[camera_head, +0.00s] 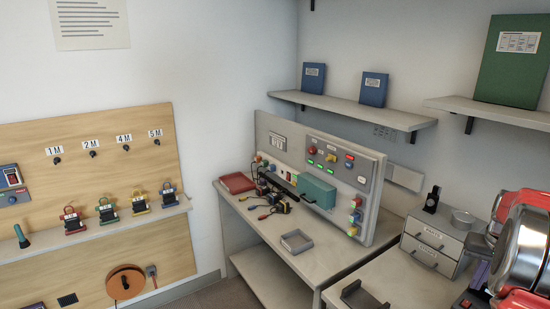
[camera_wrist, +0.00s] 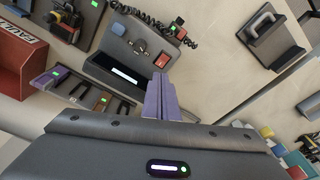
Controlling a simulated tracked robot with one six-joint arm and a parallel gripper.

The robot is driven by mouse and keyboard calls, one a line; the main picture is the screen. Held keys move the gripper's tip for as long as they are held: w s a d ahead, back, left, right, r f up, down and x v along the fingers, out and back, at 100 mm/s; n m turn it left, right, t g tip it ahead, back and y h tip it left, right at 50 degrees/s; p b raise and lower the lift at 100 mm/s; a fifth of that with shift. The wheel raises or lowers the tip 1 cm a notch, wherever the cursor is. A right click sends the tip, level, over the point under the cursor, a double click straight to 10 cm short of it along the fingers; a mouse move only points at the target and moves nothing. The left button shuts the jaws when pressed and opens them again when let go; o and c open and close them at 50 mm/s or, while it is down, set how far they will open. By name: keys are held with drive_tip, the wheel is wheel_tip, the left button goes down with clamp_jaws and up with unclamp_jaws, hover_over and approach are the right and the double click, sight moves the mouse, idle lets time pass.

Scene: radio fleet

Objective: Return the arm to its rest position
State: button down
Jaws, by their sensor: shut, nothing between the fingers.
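My gripper (camera_wrist: 158,92) shows in the wrist view, its purple fingers pressed together with nothing between them. Its dark grey body with a small lit indicator fills the bottom of that view. In the head view my red and grey arm is folded at the right edge, cut off by the frame. A small purple part shows low beside it, but I cannot make out the fingertips there. Below the fingers in the wrist view is a dark device with a lit strip (camera_wrist: 125,72); I cannot tell the gap.
A workbench (camera_head: 325,262) with a control panel (camera_head: 340,165) and a grey tray (camera_head: 296,242) stands centre. A drawer unit (camera_head: 432,240) is close to my arm. Shelves hold blue binders (camera_head: 374,89).

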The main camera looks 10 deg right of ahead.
drive_tip(key=shift+m, duration=0.3)
drive_tip(key=a, duration=0.1)
drive_tip(key=s+a+f, duration=0.1)
drive_tip(key=a, duration=0.1)
drive_tip(key=s+a, duration=0.1)
drive_tip(key=shift+s+a+f, duration=0.2)
drive_tip(key=shift+f, duration=0.2)
drive_tip(key=s+a+r+n+t, duration=0.1)
drive_tip(key=s+a+r+n, duration=0.1)
drive_tip(key=a, duration=1.3)
drive_tip(key=s+a+r+n+t, duration=0.2)
drive_tip(key=s+a+r, duration=0.3)
drive_tip(key=a, duration=1)
drive_tip(key=s+a+r+n+t+y, duration=0.1)
drive_tip(key=s+a+r+n, duration=0.2)
drive_tip(key=a, duration=1.2)
wheel_tip(320, 180, up, 2)
drive_tip(key=shift+s+r+n, duration=0.25)
drive_tip(key=shift+s+n, duration=0.15)
drive_tip(key=shift+n, duration=0.3)
drive_tip(key=shift+a, duration=0.2)
